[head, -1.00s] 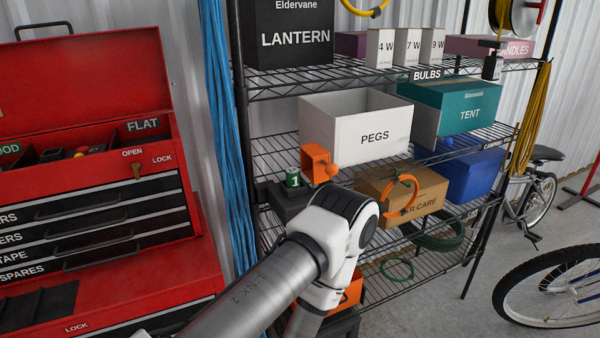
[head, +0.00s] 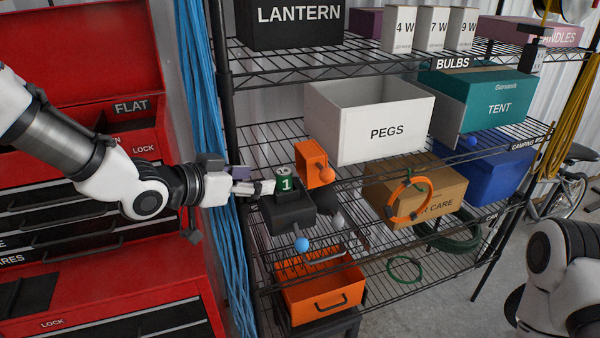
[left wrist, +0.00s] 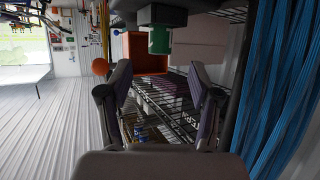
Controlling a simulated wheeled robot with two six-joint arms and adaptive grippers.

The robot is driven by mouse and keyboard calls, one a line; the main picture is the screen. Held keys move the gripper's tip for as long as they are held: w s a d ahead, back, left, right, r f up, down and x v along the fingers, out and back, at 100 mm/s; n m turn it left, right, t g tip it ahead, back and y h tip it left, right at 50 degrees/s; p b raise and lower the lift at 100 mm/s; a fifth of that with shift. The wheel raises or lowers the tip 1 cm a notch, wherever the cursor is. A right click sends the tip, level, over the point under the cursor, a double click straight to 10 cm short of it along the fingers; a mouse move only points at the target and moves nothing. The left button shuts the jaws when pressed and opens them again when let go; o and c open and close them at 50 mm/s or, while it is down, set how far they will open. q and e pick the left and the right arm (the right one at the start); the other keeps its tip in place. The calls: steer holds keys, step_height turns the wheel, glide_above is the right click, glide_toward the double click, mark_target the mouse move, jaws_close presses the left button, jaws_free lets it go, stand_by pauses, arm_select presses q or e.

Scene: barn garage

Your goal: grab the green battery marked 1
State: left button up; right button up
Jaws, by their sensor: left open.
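The green battery marked 1 (head: 285,184) stands upright on a black charger-like block (head: 287,213) on the middle wire shelf. My left gripper (head: 258,184) is beside the battery on its left, at about its height, pointing right toward it. The left wrist view appears upside down; there the battery (left wrist: 160,41) shows against the dark block (left wrist: 162,15), ahead of the left gripper (left wrist: 155,82). Its two fingers are spread wide with nothing between them. Whether a finger touches the battery is unclear. My right arm shows at the lower right; its gripper is not visible.
An orange open box (head: 312,160) with an orange ball stands close behind the battery. A white PEGS box (head: 392,132) is to the right. Blue cables (head: 192,70) hang by the shelf post. An orange drawer (head: 325,295) is below; a red tool chest (head: 85,60) stands left.

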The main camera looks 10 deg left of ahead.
mark_target(278, 176)
arm_select(q)
steer(key=p+x, duration=0.1)
steer(key=x, duration=0.3)
steer(key=p+x, duration=0.1)
steer(key=x, duration=0.2)
steer(key=shift+w+d+r, duration=0.1)
steer(key=shift+w+d, duration=0.15)
steer(key=shift+w, duration=0.1)
steer(key=shift+s+a, duration=0.1)
steer(key=shift+s, duration=0.05)
steer(key=shift+c, duration=1)
jaws_close()
